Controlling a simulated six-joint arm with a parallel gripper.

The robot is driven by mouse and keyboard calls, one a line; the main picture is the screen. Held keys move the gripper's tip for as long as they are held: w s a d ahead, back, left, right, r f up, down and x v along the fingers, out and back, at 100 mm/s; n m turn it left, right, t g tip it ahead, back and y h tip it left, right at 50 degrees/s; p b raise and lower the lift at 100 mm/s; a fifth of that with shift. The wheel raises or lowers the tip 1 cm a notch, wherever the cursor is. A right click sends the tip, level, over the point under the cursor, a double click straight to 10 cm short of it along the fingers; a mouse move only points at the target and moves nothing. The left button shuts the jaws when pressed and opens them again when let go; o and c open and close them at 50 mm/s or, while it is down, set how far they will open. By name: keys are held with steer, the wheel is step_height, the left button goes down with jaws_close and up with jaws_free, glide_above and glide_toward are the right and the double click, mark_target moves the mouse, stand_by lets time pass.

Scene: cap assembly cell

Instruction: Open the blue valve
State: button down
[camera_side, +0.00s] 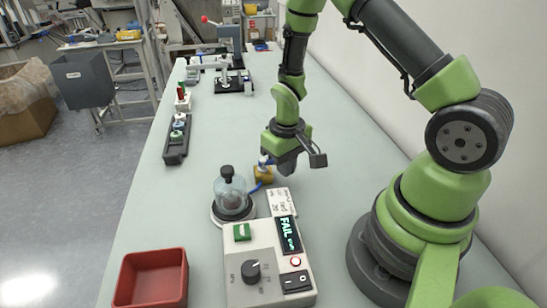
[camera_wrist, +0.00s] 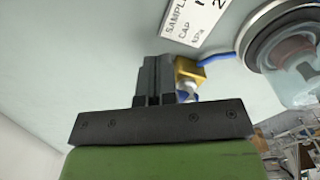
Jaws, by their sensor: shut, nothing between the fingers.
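The valve (camera_side: 263,175) is a small brass block with a blue and white part on top. It stands on the bench beside the glass bell jar. In the wrist view the brass block (camera_wrist: 189,70) shows just right of my fingers, with the blue and white part (camera_wrist: 187,92) partly hidden by my gripper. A blue tube (camera_wrist: 214,59) runs from the block toward the jar. My gripper (camera_side: 286,167) points down, shut and empty, close at the right of the valve. In the wrist view its fingers (camera_wrist: 158,62) are together. I cannot tell whether they touch the valve.
A bell jar (camera_side: 230,190) with a black knob stands left of the valve. A tester box (camera_side: 262,262) reading "FAIL" and a white label card (camera_side: 282,202) are in front. A red bin (camera_side: 152,279) and a dark rack (camera_side: 177,140) sit left.

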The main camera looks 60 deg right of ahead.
steer(key=shift+d, duration=0.15)
steer(key=shift+w+d, duration=0.2)
steer(key=shift+d, duration=0.25)
steer(key=shift+w+d, duration=0.25)
steer(key=shift+d, duration=0.1)
steer(key=shift+w+d, duration=0.1)
stand_by(0.4)
steer(key=shift+w+d, duration=0.25)
steer(key=shift+d, duration=0.05)
